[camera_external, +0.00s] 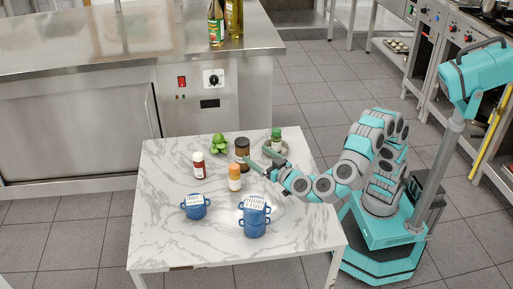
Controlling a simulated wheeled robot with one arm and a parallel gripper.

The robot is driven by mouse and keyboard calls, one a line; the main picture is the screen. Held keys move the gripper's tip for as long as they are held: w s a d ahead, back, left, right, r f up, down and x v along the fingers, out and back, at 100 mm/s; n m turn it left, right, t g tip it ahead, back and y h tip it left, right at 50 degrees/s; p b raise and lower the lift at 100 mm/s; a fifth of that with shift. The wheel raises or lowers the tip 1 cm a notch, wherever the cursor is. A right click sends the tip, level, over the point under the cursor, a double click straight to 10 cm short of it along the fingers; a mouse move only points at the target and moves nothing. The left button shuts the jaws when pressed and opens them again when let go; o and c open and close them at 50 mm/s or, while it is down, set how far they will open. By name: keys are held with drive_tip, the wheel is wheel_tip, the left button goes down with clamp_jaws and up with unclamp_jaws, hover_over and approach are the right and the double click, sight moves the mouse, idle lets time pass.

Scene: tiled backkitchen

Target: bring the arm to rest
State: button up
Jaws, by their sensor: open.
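My arm reaches from the right over the white marble table (165,235). My gripper (257,164) is open above the table's back right part. It is close to a brown jar with a dark lid (242,149) and an orange-capped bottle (234,180). I cannot tell whether it touches either of them. A small green-capped bottle (276,136) stands on a green dish (284,148) just behind the gripper. No object shows clearly between the fingers.
A steel counter (120,50) with bottles (216,25) is behind. The table's front left is clear.

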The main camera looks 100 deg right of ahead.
drive_tip(key=w+a+r+n+t+y+p, duration=0.2)
drive_tip(key=w+a+r+n+t+y, duration=0.35)
drive_tip(key=a+r+t+y, duration=0.4)
drive_tip(key=s+a+f+n+g+y+p, duration=0.1)
drive_tip(key=s+a+f+n+g+y, duration=0.1)
drive_tip(key=s+a+n+g+y, duration=0.5)
drive_tip(key=s+d+f+g+h+b, duration=0.1)
drive_tip(key=s+d+f+g, duration=0.45)
drive_tip(key=s+f, duration=0.55)
drive_tip(key=s+d+f+m+g+b, duration=0.1)
drive_tip(key=s+d+f+g, duration=0.45)
drive_tip(key=s, duration=0.85)
drive_tip(key=s+d+f+g+h+b, duration=0.1)
drive_tip(key=s+d+f+g, duration=0.2)
drive_tip(key=s+d+f, duration=0.65)
drive_tip(key=s+a+r+p, duration=0.2)
drive_tip(key=s+r+p, duration=0.1)
drive_tip(key=r+p, duration=1)
drive_tip(key=shift+s+a+p, duration=0.2)
drive_tip(key=shift+s+p, duration=0.15)
drive_tip(key=shift+p, duration=0.2)
